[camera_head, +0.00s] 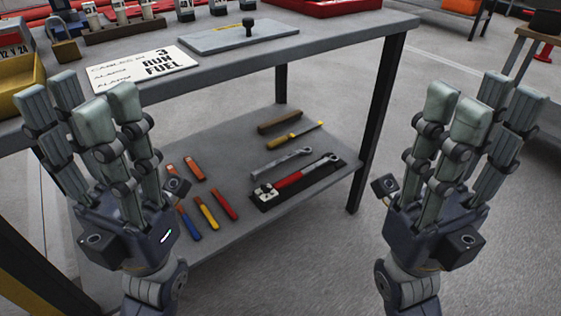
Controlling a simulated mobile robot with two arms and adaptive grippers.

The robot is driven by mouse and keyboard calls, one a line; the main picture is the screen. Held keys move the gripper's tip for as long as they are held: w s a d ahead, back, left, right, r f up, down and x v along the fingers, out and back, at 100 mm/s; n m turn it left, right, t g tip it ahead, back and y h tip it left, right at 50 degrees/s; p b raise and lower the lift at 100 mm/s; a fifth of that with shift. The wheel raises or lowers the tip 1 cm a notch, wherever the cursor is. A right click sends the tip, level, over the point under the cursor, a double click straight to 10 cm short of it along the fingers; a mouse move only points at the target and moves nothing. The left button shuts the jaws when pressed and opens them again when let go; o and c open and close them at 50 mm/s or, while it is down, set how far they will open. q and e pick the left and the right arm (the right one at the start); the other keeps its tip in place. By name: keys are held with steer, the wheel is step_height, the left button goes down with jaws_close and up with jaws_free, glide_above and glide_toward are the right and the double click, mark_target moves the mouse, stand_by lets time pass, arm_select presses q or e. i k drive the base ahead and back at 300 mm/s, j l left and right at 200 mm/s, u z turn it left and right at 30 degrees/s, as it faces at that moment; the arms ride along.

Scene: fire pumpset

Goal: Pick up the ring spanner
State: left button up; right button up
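A grey spanner (281,163) with a ring-like end lies flat on the lower shelf of the bench; I take it as the ring spanner. A red-handled tool with a metal head (292,179) lies just in front of it on a dark mat. My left gripper (80,100) is raised, open and empty, to the left of the spanner. My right gripper (482,106) is raised, open and empty, to the right, beyond the bench leg. Neither gripper touches the spanner.
The bench top (330,40) overhangs the lower shelf (235,165). A dark bench leg (380,120) stands right of the tools. Several coloured-handle tools (208,212) lie at the shelf's left. A brown block (279,122) and yellow-handled tool (284,140) lie behind.

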mark_target(254, 174)
steer(key=i+l+u, duration=0.15)
steer(key=l, duration=0.2)
steer(key=i+l+u, duration=0.1)
steer(key=l, duration=0.3)
steer(key=i+l+u, duration=0.15)
steer(key=l, duration=0.2)
steer(key=i+l+u, duration=0.15)
steer(key=l, duration=0.25)
steer(key=i+l+u, duration=0.15)
steer(key=l, duration=0.3)
steer(key=k+j, duration=0.05)
